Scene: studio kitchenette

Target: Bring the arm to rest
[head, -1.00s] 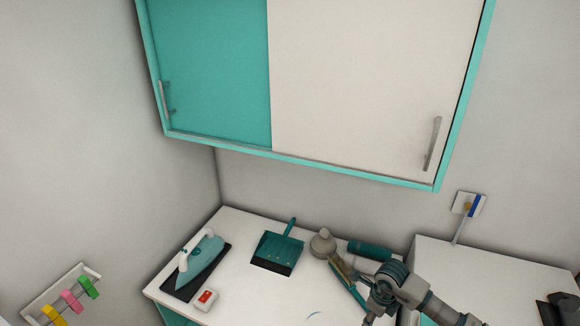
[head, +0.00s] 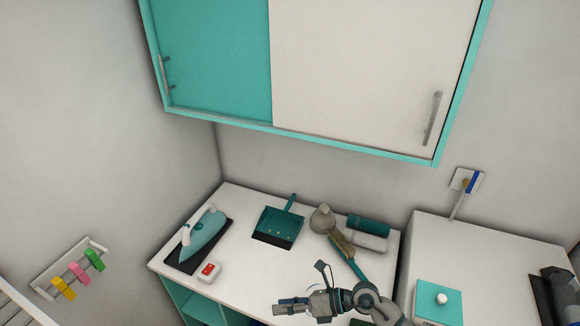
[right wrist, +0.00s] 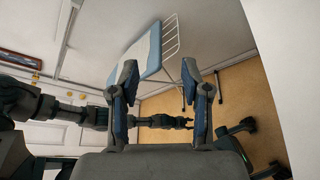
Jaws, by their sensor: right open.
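My right arm comes in from the lower right of the head view. Its gripper (head: 283,311) is over the front part of the white counter (head: 245,290), pointing left. In the right wrist view the two fingers (right wrist: 159,75) stand wide apart with nothing between them. Behind them an arm of mine stretches across, with what looks like my left gripper (right wrist: 182,122) at its end, too small to read. The left gripper does not show in the head view.
The counter holds an iron (head: 205,236), a red-and-white box (head: 208,271), a dustpan (head: 279,224), a brush (head: 345,252) and bottles (head: 368,225). A teal box (head: 439,300) stands on the right-hand unit. A cabinet (head: 350,70) hangs above. The wrist view shows an ironing board (right wrist: 143,52).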

